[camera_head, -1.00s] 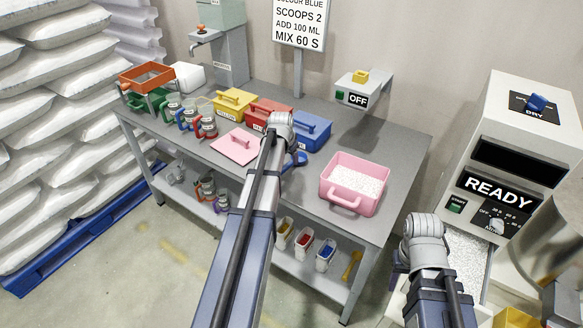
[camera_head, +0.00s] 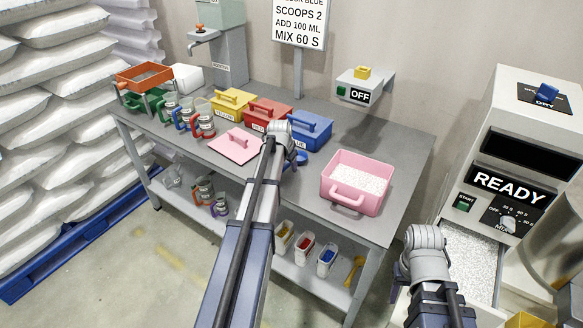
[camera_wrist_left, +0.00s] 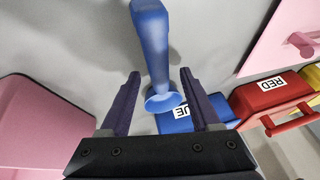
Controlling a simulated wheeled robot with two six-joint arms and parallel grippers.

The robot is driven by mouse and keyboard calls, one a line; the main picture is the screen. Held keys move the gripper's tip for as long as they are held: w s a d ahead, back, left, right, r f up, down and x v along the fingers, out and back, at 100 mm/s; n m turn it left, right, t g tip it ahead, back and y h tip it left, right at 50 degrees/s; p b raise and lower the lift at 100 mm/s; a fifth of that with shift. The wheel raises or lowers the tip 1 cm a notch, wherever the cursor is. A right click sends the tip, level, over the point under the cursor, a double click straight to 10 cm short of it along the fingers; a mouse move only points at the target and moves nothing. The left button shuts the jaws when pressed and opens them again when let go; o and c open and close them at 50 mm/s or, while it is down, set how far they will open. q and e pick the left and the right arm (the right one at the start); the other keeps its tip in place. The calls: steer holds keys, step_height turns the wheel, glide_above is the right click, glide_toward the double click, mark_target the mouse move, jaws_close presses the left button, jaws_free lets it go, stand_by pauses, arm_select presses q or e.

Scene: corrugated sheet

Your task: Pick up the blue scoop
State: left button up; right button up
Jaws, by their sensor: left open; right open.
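The blue scoop (camera_head: 301,158) lies on the grey table, just right of my left wrist and partly hidden by it in the head view. In the left wrist view the blue scoop (camera_wrist_left: 152,45) has its long handle running up the picture, its round flared end near the fingertips. My left gripper (camera_wrist_left: 160,73) is open, with one dark finger on each side of that end; no grip on it shows.
A blue lidded box (camera_head: 310,130) stands close behind the scoop, beside a red box (camera_head: 267,112) and a yellow box (camera_head: 232,103). A pink lid (camera_head: 234,146) lies left of my wrist. A pink tub (camera_head: 372,205) of white granules stands right, with clear table between.

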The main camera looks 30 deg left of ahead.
arm_select(q)
steer(key=shift+f, duration=0.2)
stand_by(0.5)
steer(key=shift+c, duration=0.2)
jaws_close()
stand_by(0.4)
